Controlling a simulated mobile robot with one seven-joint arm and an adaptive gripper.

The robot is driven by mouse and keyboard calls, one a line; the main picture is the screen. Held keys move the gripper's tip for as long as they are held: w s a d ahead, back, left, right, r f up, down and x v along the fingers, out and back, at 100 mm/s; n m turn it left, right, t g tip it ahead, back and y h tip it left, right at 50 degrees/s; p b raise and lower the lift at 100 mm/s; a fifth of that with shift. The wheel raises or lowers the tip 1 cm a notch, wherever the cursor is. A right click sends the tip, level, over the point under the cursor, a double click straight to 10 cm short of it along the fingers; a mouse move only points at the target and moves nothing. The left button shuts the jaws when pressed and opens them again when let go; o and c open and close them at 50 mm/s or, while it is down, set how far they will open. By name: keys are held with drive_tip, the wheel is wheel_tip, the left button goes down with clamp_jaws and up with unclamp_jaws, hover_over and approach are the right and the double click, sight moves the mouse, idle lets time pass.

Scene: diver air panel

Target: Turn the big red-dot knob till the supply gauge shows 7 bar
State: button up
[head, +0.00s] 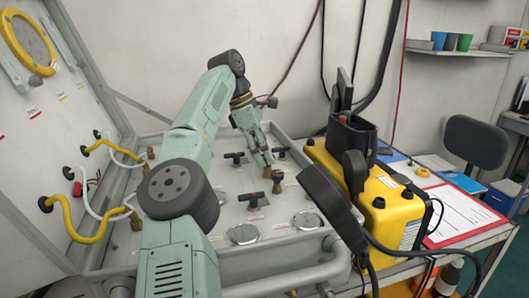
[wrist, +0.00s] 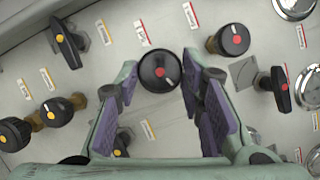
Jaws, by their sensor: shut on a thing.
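The big red-dot knob (wrist: 160,71) is round and black, with a red dot and a white pointer line on its face. In the wrist view it sits between the two fingertips of my gripper (wrist: 162,84), which is shut on it. In the head view my gripper (head: 266,161) reaches down to the panel (head: 205,210) and largely hides this knob. Round gauges (head: 243,234) lie flat near the panel's front edge. Their readings are too small to make out, and I cannot tell which is the supply gauge.
A smaller red-dot knob (wrist: 231,39) and a red-dot T-handle (wrist: 279,87) stand right of my gripper. Yellow-dot knobs (wrist: 57,112) stand left. A yellow case (head: 385,215) with a black handset (head: 330,205) crowds the panel's right side.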

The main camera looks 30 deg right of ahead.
drive_tip(key=o, duration=1.2)
drive_tip(key=shift+c, duration=0.2)
drive_tip(key=shift+n, duration=0.3)
